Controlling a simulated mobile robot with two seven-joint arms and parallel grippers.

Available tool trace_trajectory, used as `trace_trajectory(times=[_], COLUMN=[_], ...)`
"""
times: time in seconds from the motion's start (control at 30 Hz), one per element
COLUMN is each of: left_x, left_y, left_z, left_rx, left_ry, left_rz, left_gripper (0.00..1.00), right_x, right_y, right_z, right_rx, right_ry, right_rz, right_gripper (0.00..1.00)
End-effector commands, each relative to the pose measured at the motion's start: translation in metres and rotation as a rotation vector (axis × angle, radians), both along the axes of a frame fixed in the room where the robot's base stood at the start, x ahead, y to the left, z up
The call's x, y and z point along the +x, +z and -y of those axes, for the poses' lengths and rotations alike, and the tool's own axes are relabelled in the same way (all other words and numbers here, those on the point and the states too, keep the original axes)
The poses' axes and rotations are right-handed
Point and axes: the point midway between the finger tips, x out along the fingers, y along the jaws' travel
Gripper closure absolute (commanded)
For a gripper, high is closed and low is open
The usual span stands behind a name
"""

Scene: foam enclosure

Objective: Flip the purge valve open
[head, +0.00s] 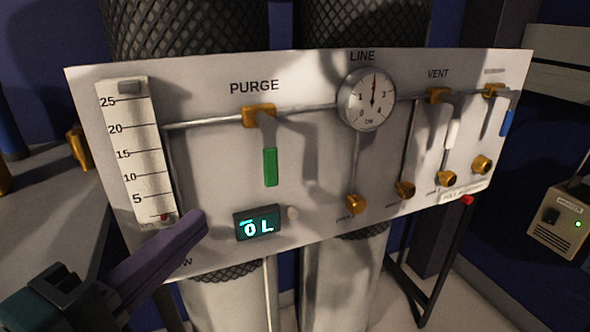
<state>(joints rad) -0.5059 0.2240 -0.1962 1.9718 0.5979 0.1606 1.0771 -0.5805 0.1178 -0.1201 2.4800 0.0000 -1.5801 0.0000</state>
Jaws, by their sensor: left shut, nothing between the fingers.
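The purge valve (259,115) is a brass body on the grey pipe under the PURGE label. Its lever hangs down, at right angles to the nearly level pipe, and ends in a green handle (270,167). My left gripper (192,222) reaches in from the lower left with long purple fingers. It is shut and empty. Its tips are in front of the panel, below and left of the green handle and apart from it in the picture. The fingers cover part of the panel's lower left corner. My right gripper is out of view.
The white panel (215,210) carries a flow tube (130,150), a lit display (257,224) reading "0 L", and a round LINE gauge (367,99). A white-handled VENT valve (452,132) and a blue-handled valve (507,121) are at right. A beige box (560,224) is far right.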

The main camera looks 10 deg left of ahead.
Motion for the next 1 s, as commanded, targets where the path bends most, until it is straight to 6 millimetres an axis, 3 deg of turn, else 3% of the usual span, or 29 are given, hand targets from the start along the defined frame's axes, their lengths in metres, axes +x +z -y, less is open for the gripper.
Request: trace_trajectory(times=[0.23,0.7,1.0], left_x=[0.012,0.088,0.099], left_y=[0.000,-0.001,0.000], left_z=[0.002,0.017,0.019], left_rx=[-0.001,0.002,0.002], left_ry=[0.002,0.001,0.000], left_rz=[0.003,0.001,-0.002], left_gripper=[1.00,1.00,1.00], right_x=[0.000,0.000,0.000], right_y=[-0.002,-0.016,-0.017], right_z=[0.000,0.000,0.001], right_rx=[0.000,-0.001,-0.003], right_ry=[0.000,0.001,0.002], right_rz=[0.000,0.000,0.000], right_gripper=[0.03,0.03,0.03])
